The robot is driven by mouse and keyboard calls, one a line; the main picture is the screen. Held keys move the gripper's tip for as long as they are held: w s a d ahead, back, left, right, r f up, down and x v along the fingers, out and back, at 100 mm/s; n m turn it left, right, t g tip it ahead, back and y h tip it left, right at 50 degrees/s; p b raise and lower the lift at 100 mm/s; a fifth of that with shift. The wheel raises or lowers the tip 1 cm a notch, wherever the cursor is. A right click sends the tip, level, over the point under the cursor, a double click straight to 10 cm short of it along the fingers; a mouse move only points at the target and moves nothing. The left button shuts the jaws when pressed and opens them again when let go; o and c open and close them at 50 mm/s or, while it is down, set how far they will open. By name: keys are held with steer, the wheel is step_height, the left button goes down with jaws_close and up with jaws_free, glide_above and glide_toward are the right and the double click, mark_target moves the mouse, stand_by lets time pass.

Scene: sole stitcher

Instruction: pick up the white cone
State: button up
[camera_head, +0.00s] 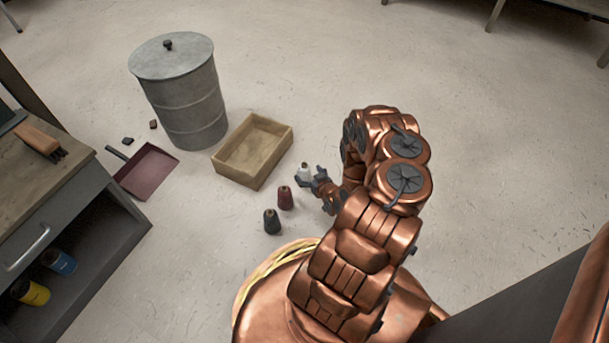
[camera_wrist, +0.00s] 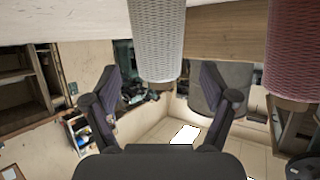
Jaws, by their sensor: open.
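The white cone (camera_head: 304,169) stands on the floor just right of the wooden box in the head view. My gripper (camera_head: 311,176) is low and right beside it, its fingers partly overlapping the cone's lower part. In the wrist view, the white cone (camera_wrist: 155,42) hangs upside down from the top edge, between the two spread fingers of my gripper (camera_wrist: 160,72). The fingers are open, with visible room on both sides of the cone. I cannot tell how deep the cone sits between them.
A dark red cone (camera_head: 285,198) stands close by and also shows at right in the wrist view (camera_wrist: 293,45). A black cone (camera_head: 272,222) stands nearer my base. The wooden box (camera_head: 273,167), metal bin (camera_head: 187,105) and dustpan (camera_head: 147,172) lie left. Floor behind is clear.

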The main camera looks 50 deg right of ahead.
steer(key=b+x, duration=0.1)
steer(key=x, duration=0.3)
steer(key=shift+w+d+r, duration=0.1)
steer(key=shift+w+r, duration=0.05)
steer(key=shift+w, duration=0.15)
steer(key=c, duration=1.4)
